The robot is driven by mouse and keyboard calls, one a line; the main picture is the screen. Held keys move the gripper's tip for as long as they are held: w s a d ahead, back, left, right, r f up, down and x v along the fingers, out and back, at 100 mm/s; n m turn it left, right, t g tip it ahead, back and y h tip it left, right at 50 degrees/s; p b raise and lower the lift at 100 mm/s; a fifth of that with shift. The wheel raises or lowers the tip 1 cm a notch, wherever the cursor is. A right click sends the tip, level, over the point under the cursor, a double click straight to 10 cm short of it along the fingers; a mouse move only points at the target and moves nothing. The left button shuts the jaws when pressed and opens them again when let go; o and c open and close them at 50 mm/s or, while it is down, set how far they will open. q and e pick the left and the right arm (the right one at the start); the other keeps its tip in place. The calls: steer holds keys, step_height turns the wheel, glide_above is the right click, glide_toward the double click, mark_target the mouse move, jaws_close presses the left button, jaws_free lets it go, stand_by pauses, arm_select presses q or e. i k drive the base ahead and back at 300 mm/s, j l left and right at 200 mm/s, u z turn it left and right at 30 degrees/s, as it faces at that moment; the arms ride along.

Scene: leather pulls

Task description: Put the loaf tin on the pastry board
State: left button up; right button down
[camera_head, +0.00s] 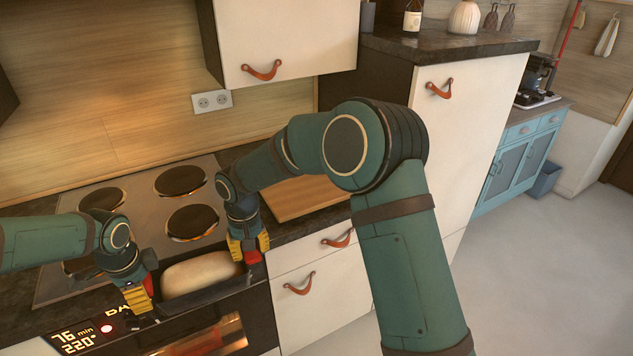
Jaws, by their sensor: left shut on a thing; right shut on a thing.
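The dark loaf tin (205,297) holds a pale loaf (200,274) and is at the front edge of the stove, above the oven front. My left gripper (144,296) is shut on the tin's left end. My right gripper (248,252) is shut on its right end. I cannot tell whether the tin touches the stove top. The wooden pastry board (305,198) lies on the dark counter to the right of the stove. My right arm crosses in front of the board and hides part of it.
The stove top (150,222) has several round burners behind the tin. The oven display (78,341) is below left. White drawers (300,285) with leather pulls are under the counter. A tall white cabinet (480,110) stands right of the board. A wall cabinet (285,35) hangs above.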

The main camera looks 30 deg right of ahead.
mark_target(307, 181)
steer(key=l, duration=0.65)
steer(key=k+l, duration=0.1)
steer(key=l, duration=1.25)
steer(key=i+l, duration=0.1)
steer(key=i, duration=0.85)
steer(key=j+u, duration=0.05)
